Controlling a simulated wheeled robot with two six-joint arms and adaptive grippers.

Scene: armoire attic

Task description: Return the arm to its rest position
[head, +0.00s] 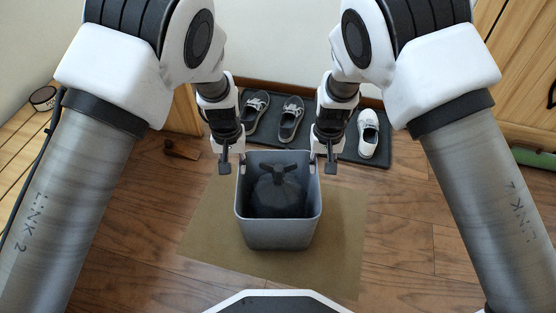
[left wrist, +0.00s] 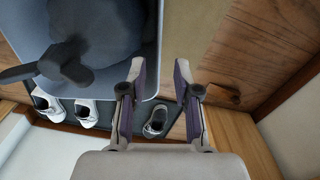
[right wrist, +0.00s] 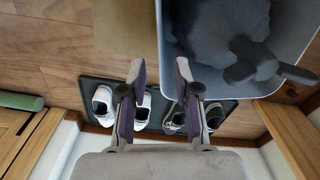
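My left gripper (head: 233,162) is at the left rim of a grey bin (head: 279,236), near its back corner. In the left wrist view its fingers (left wrist: 158,72) are apart, with the bin's rim (left wrist: 159,40) showing between them. My right gripper (head: 322,162) is at the bin's right rim. In the right wrist view its fingers (right wrist: 159,72) are also apart, with the rim (right wrist: 160,30) showing between them. I cannot tell whether the fingers reach below the rim. A dark tied bag (head: 278,195) sits inside the bin. Both arms reach forward and down.
The bin stands on a tan mat (head: 210,230) on a wooden floor. A brown wedge (head: 182,149) lies at left. Wooden furniture (head: 525,90) stands at right.

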